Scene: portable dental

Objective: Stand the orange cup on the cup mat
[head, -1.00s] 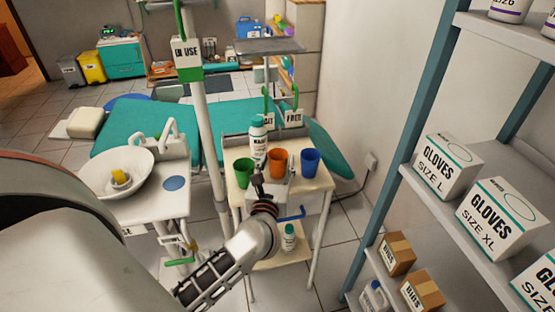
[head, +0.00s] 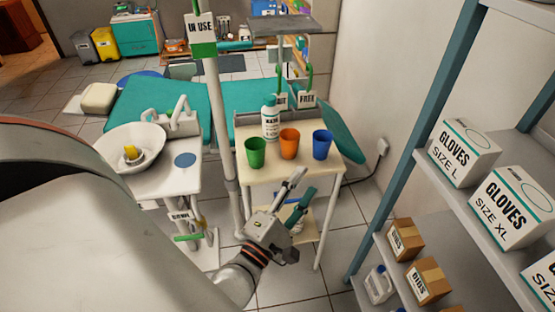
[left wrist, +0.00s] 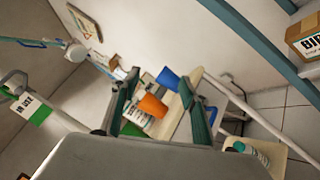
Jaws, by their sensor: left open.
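The orange cup (head: 289,143) stands upright on a small cream trolley table (head: 247,184), between a green cup (head: 255,152) and a blue cup (head: 322,144). A blue round disc, seemingly the cup mat (head: 185,160), lies bare on the white table at left. My left gripper (head: 308,181) is open and empty in front of the trolley's near edge, apart from the cups. In the left wrist view, the orange cup (left wrist: 152,105) shows between the spread fingers, with the blue cup (left wrist: 168,78) beyond. My right gripper is not in view.
A white bottle (head: 270,118) stands behind the green and orange cups. A pole (head: 219,120) rises between the two tables. A white basin (head: 118,150) sits left of the mat. Shelves with glove boxes (head: 464,150) stand at right.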

